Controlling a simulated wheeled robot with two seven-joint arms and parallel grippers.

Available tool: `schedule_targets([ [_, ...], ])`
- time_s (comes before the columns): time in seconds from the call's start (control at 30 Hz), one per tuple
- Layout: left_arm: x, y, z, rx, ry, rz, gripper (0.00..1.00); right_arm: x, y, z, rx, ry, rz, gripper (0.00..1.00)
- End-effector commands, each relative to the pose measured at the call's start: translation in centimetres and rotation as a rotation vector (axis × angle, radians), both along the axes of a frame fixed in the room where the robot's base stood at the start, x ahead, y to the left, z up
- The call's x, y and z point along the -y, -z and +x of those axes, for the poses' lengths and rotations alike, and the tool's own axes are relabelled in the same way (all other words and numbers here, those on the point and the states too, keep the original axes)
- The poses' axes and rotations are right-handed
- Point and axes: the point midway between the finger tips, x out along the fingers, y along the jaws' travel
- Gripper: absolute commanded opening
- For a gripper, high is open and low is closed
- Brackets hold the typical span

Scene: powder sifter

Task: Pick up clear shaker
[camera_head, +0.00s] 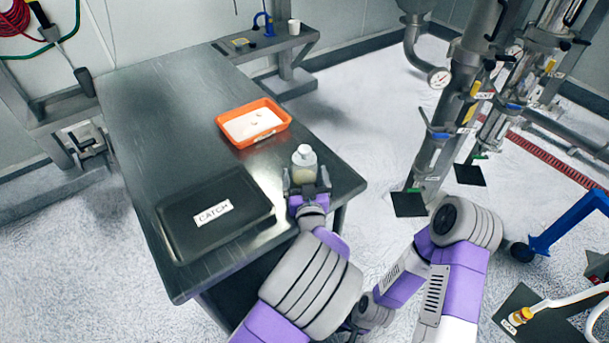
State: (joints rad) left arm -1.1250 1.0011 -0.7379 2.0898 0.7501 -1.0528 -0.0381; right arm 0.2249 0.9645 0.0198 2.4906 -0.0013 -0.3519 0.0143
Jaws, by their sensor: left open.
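The clear shaker (304,161) stands upright near the right edge of the dark metal table (160,110). It has a white cap and a pale, see-through body with something beige inside. My left gripper (306,183) is open at the near side of the shaker, with its fingers to the left and right of its lower part. I cannot tell whether the fingers touch it. The shaker's base is hidden by the gripper. My right arm is folded low at the right, off the table, and its gripper does not show clearly behind my left arm.
An orange tray (224,134) with white powder lies just behind the shaker. A black flat case labelled CATCH (240,195) lies at the near left of the table. A side shelf (270,42) stands at the back. Steel piping (465,85) rises from the floor at the right.

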Motion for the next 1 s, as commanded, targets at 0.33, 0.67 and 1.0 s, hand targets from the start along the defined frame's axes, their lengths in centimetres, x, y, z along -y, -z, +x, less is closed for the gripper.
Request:
schedule_targets([
  [0.33,0.0,0.0,0.0,0.000,0.000,-0.001,0.46,0.0,0.0,0.0,0.000,0.000,0.000,0.00],
  [0.67,0.0,-0.4,0.0,0.002,0.000,-0.002,0.36,0.0,-0.1,0.0,0.000,0.000,0.000,0.00],
  [1.0,0.1,-6.7,0.0,0.005,0.001,-0.007,0.36,0.0,-2.5,0.0,0.000,0.000,0.000,0.00],
])
